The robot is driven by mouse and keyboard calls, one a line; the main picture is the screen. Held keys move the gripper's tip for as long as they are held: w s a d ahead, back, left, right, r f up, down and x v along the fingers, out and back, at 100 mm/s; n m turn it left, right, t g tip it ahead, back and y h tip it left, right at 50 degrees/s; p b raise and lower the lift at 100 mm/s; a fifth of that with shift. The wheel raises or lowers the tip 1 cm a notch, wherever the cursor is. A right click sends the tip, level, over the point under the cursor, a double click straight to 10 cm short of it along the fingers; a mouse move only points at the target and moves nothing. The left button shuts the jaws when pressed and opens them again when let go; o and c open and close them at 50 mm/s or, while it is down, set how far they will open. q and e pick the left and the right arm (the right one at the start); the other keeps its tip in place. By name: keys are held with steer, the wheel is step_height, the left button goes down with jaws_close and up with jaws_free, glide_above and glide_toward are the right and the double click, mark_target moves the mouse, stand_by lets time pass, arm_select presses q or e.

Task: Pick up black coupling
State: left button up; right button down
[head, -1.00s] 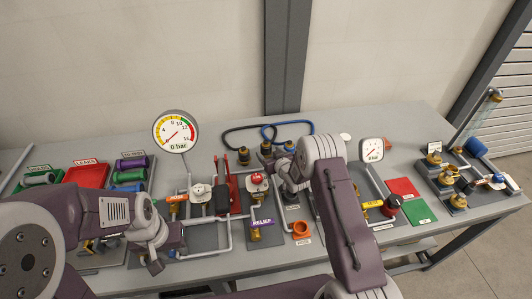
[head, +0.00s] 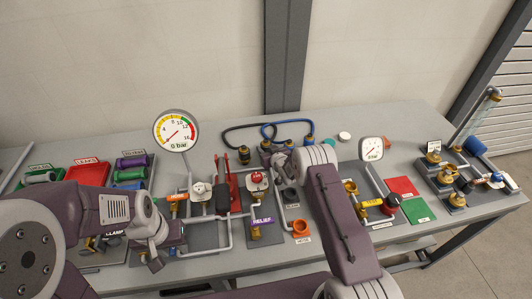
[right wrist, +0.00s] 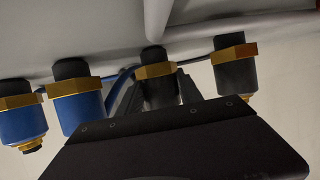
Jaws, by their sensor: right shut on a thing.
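A black coupling (right wrist: 160,88) with a brass collar stands between the two fingers of my right gripper (right wrist: 160,92) in the right wrist view. The gripper is shut on it. In the head view the right gripper (head: 272,156) is at the hose couplings near the back of the bench, and my own arm hides part of it. A second black coupling (right wrist: 236,72) stands apart beside it; in the head view this one (head: 244,155) is to the left. My left gripper (head: 155,262) hangs over the front left of the bench, away from the couplings; its jaws are unclear.
Blue couplings (right wrist: 77,104) with brass collars stand on the other side of the held one. Black and blue hoses (head: 268,130) loop behind. A pipe assembly with a red lever (head: 232,188) and a tall gauge (head: 176,131) stand to the left. A small gauge (head: 371,149) is right.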

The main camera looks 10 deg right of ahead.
mark_target(268, 141)
steer(key=r, duration=0.4)
steer(key=shift+s+d+r+b, duration=0.15)
steer(key=shift+d+r+b, duration=0.1)
steer(key=shift+d+b, duration=0.15)
steer(key=s+d+r, duration=0.6)
steer(key=d, duration=0.2)
steer(key=shift+s+d+r+b, duration=0.25)
steer(key=shift+d+b, duration=0.15)
steer(key=shift+b, duration=0.05)
steer(key=shift+f, duration=0.1)
